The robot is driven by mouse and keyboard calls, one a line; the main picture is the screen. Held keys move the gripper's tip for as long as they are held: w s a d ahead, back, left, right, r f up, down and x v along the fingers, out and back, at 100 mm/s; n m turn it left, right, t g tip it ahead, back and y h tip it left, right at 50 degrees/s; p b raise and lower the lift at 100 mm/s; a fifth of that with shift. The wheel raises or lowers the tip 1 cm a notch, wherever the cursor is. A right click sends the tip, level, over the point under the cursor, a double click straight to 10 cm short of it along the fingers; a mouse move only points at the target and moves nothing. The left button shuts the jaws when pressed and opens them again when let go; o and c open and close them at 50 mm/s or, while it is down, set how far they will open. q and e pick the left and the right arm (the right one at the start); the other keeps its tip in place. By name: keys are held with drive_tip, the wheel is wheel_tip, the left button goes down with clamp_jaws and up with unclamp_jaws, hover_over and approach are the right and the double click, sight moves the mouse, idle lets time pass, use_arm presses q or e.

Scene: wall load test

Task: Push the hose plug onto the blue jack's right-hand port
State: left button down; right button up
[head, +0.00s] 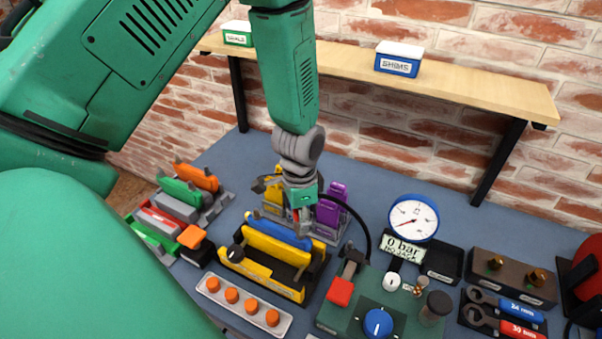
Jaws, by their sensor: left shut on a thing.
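A blue jack (280,232) lies along a yellow-and-black test frame (262,262) at the middle of the bench. My left gripper (302,222) comes down from above at the jack's right end. It is shut on the hose plug, which is mostly hidden by the fingers. The black hose (360,222) arcs from the gripper to the right and down towards the green pump panel (360,307). The jack's right-hand port is hidden behind the gripper, so I cannot tell whether the plug touches it. My right gripper is not in view.
A round gauge (413,217) stands above a sign (404,248) reading 0 bar, NO JACK. Purple and yellow jacks (331,205) stand behind the gripper. Orange buttons (231,295) are in front of the frame. A shelf (460,78) holds a shims box (398,60).

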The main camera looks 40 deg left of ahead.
use_arm(q)
drive_tip(key=shift+f+b, duration=0.45)
drive_tip(key=shift+f, duration=0.5)
drive_tip(key=c, duration=1.1)
unclamp_jaws()
drive_tip(key=shift+o, duration=0.2)
drive_tip(key=o, duration=0.3)
